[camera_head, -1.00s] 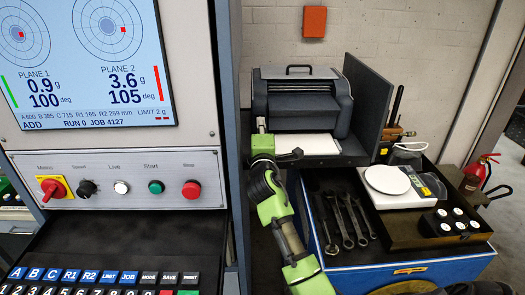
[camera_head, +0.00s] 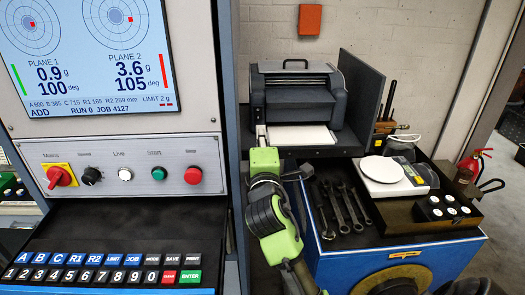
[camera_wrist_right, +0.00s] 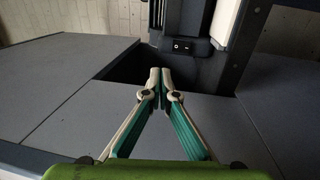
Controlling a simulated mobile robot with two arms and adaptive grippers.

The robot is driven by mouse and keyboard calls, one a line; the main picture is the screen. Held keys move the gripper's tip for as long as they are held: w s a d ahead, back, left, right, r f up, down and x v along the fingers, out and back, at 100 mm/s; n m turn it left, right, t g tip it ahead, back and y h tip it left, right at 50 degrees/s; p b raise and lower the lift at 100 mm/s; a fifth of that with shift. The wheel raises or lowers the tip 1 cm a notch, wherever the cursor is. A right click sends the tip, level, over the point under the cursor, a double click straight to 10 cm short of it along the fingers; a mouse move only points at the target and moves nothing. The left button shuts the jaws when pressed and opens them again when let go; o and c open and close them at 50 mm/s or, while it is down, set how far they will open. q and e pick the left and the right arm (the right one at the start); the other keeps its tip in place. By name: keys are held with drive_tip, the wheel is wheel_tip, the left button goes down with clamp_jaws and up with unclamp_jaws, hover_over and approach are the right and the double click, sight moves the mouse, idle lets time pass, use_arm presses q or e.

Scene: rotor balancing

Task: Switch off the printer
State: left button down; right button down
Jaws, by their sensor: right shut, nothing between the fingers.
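The printer (camera_head: 305,98) is a dark grey box with a top handle and a white sheet at its front, on a shelf behind the blue cart. My right gripper (camera_head: 261,132) is beside its front left corner, at the left edge of the sheet. In the right wrist view my right gripper (camera_wrist_right: 160,72) is shut and empty, its tips together. Beyond and slightly right of the tips is a small black rocker switch (camera_wrist_right: 184,46) with a white mark, on a dark housing that looks like the printer's. The tips appear apart from it. My left gripper is out of view.
The control cabinet (camera_head: 120,150) with a red stop button (camera_head: 193,175) stands close on the left. A dark upright panel (camera_head: 362,95) borders the printer on its right. The blue cart (camera_head: 330,265) carries wrenches (camera_head: 345,205) and a white scale (camera_head: 395,177).

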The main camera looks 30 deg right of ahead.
drive_tip(key=r+b+v, duration=0.1)
drive_tip(key=v, duration=0.6)
drive_tip(key=shift+s+a+r, duration=0.2)
drive_tip(key=shift+s+r, duration=0.05)
drive_tip(key=shift+r, duration=0.1)
